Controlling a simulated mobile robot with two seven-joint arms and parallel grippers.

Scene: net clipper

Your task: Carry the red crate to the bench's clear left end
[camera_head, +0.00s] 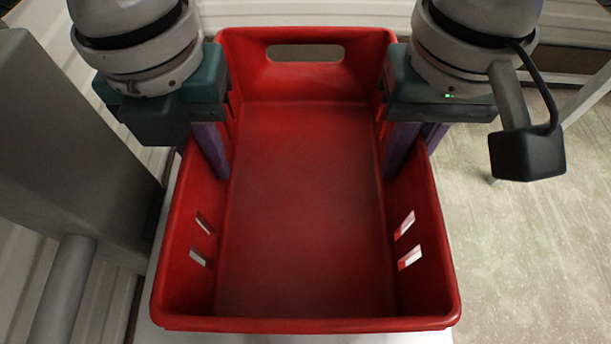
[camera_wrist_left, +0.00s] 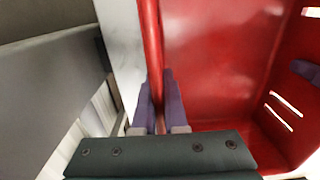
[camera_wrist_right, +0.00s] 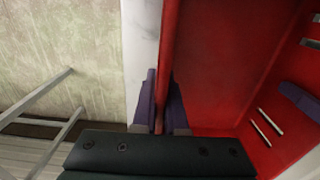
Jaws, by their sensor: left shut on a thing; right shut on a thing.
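The red crate (camera_head: 305,200) is empty and fills the middle of the head view, with slots in its side walls and a handle hole in its far wall. My left gripper (camera_head: 215,160) is shut on the crate's left wall. In the left wrist view its purple fingers (camera_wrist_left: 159,100) straddle the red rim. My right gripper (camera_head: 400,155) is shut on the crate's right wall. In the right wrist view its fingers (camera_wrist_right: 161,102) straddle the rim too. The fingertips inside the crate show in part; whether the crate touches the bench is hard to tell.
A pale bench top (camera_wrist_left: 122,40) shows as a narrow strip beside the crate. A grey upright panel (camera_head: 70,140) stands close on the left. Pale floor (camera_head: 530,240) lies open at the right, with metal legs (camera_wrist_right: 50,115) standing there. A corrugated wall (camera_head: 300,13) is behind.

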